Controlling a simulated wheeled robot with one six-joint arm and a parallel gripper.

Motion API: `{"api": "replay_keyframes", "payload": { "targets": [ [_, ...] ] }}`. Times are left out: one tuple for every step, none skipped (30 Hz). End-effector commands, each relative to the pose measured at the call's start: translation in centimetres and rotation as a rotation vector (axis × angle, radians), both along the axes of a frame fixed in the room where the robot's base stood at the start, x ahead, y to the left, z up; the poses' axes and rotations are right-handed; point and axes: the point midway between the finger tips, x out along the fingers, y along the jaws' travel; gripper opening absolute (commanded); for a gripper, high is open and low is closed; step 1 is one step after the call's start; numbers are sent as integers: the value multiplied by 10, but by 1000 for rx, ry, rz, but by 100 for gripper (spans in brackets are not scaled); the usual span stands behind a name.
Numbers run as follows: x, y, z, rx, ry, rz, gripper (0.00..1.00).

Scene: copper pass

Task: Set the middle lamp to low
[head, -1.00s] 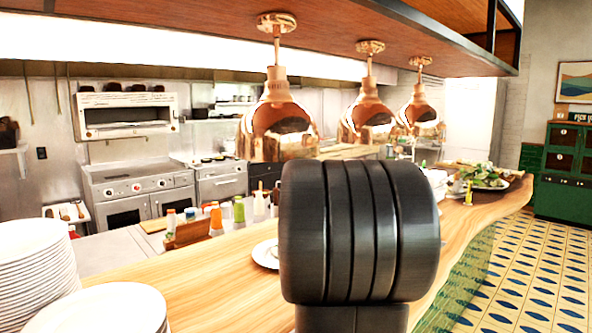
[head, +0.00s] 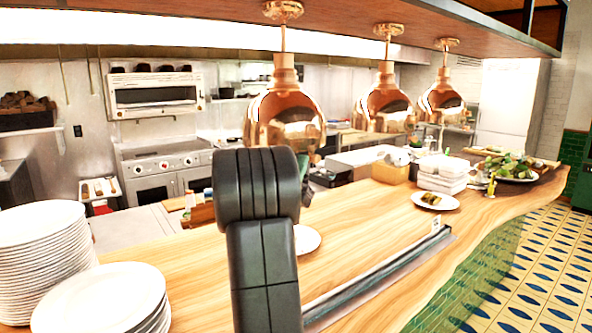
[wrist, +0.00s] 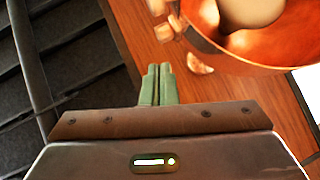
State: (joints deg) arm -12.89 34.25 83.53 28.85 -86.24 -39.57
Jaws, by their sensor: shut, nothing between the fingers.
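Three copper lamps hang in a row from the wooden canopy in the head view: the nearest lamp (head: 285,115), the middle lamp (head: 385,105) and the far lamp (head: 441,98). No setting can be read on the middle lamp. In the head view my arm covers most of my gripper, and a bit of dark green shows beside the nearest lamp's lower edge. In the wrist view my gripper (wrist: 156,75) has its two green fingers together, with nothing between them. A copper lamp (wrist: 275,45) fills the upper right there, with small copper pieces beside it; I cannot tell which lamp.
The wooden counter (head: 390,225) runs below the lamps. Plate stacks (head: 40,250) stand at the left. A plate of food (head: 435,201), white containers (head: 443,175) and a salad platter (head: 512,168) stand to the right. A metal rail (head: 375,280) lies along the front edge.

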Motion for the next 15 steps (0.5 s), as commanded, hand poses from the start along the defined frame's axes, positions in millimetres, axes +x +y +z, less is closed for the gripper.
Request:
{"api": "replay_keyframes", "payload": {
  "targets": [
    [7, -5, 15, 0, -1, -2, 0],
    [10, -8, 20, 1, -2, -3, 0],
    [15, -11, 27, 1, -2, -2, 0],
    [19, -13, 31, 1, -1, -1, 0],
    [23, -16, 36, 1, -2, -3, 0],
    [28, -19, 42, 1, 0, -2, 0],
    [31, -21, 47, 1, 0, -2, 0],
    [33, -21, 36, 0, 6, -1, 0],
    [35, -23, 29, -1, 7, -1, 0],
    [37, -24, 25, -1, 7, -1, 0],
    [38, -25, 22, -1, 5, 1, 0],
    [40, -25, 18, -1, 6, 0, 0],
    [41, -26, 16, -1, 4, -1, 0],
    [42, -27, 14, -1, 3, 0, 0],
    [42, -28, 11, -1, 3, -1, 0]
  ]
}}
